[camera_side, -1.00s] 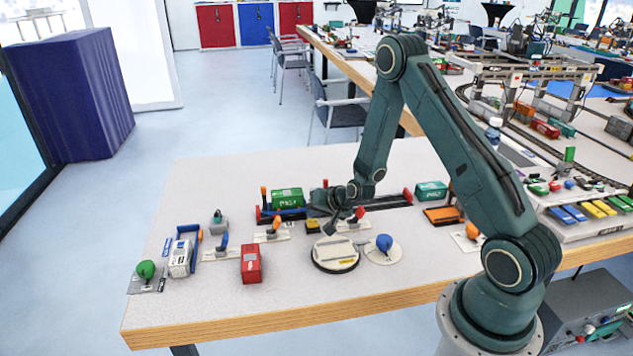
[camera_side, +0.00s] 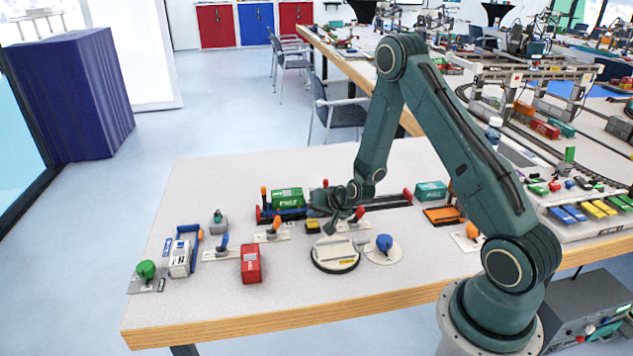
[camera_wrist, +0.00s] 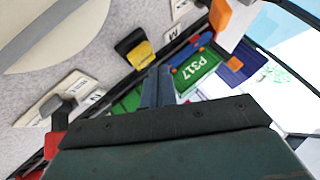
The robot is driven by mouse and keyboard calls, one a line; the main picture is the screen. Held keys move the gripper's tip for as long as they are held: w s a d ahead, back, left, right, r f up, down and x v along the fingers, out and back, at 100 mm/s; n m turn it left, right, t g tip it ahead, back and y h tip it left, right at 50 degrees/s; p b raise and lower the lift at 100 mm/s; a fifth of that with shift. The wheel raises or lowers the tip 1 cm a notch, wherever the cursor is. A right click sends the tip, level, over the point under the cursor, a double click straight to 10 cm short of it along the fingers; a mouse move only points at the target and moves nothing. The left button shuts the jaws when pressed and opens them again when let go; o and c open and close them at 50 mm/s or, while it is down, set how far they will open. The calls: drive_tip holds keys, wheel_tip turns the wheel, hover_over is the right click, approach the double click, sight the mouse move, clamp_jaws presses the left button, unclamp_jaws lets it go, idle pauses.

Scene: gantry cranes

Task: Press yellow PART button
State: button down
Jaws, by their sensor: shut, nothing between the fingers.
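The yellow-topped button (camera_side: 312,226) is a small black block with a yellow face, on the table left of my gripper in the side view. It also shows in the wrist view (camera_wrist: 141,55), above and left of my fingers; its lettering is too small to read. My gripper (camera_side: 330,229) is shut and empty, pointing down beside the button. In the wrist view my fingers (camera_wrist: 157,88) are together, apart from the button. Whether the fingertips touch anything below them I cannot tell.
A round cream turntable (camera_side: 337,256) lies in front of my gripper. A green P317 block (camera_wrist: 196,69) stands behind on the dark track. A red-handled lever (camera_side: 359,214), a blue knob (camera_side: 384,242) and a red block (camera_side: 251,263) stand nearby. The front table strip is clear.

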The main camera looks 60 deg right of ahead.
sight(315, 224)
drive_tip(key=shift+f, duration=1)
idle(1.8)
drive_tip(key=shift+r, duration=1)
drive_tip(key=shift+r, duration=0.1)
drive_tip(key=shift+r, duration=2.4)
drive_tip(key=shift+r, duration=0.1)
